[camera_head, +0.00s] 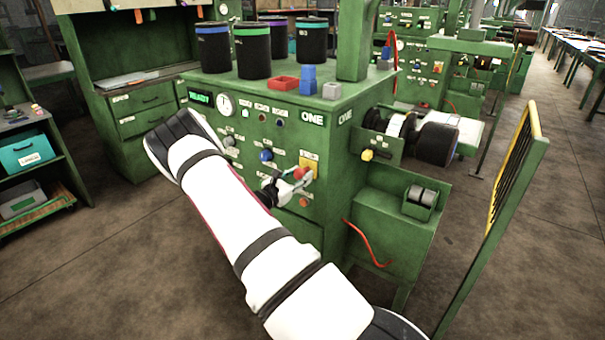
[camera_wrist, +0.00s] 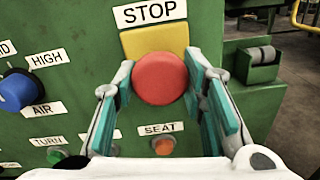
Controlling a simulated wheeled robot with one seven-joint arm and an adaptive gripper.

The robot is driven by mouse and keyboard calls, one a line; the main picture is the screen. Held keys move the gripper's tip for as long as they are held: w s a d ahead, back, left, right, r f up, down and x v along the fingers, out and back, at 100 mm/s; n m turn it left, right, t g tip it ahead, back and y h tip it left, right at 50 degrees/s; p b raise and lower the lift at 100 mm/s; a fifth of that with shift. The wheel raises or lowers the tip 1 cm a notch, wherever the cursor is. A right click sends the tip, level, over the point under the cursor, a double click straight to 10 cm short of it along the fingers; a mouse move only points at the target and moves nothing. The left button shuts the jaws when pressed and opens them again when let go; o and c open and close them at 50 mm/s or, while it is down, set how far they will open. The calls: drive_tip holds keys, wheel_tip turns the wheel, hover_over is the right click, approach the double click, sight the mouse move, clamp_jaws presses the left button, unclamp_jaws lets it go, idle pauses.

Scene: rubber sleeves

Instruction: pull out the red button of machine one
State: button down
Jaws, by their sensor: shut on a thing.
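The red button (camera_wrist: 160,78) sits on a yellow plate (camera_wrist: 150,38) under a STOP label in the wrist view. In the head view the red button (camera_head: 299,173) shows small on the front of the green machine marked ONE (camera_head: 240,115). My gripper (camera_wrist: 163,85) has one finger on each side of the button, with teal pads facing it. It is shut on the button's sides. My gripper also shows in the head view (camera_head: 296,180), where my white arm reaches it from the lower right and hides part of the panel.
A blue AIR knob (camera_wrist: 18,90) is left of the button, and an orange SEAT button (camera_wrist: 163,146) is below. Dark cylinders, including one with a green rim (camera_head: 253,50), stand on the machine top. A yellow-framed guard (camera_head: 515,165) stands at the right.

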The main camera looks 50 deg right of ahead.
drive_tip(key=shift+a+f, duration=0.1)
drive_tip(key=shift+a, duration=0.1)
drive_tip(key=c, duration=1)
unclamp_jaws()
drive_tip(key=a, duration=1.2)
drive_tip(key=shift+s, duration=0.25)
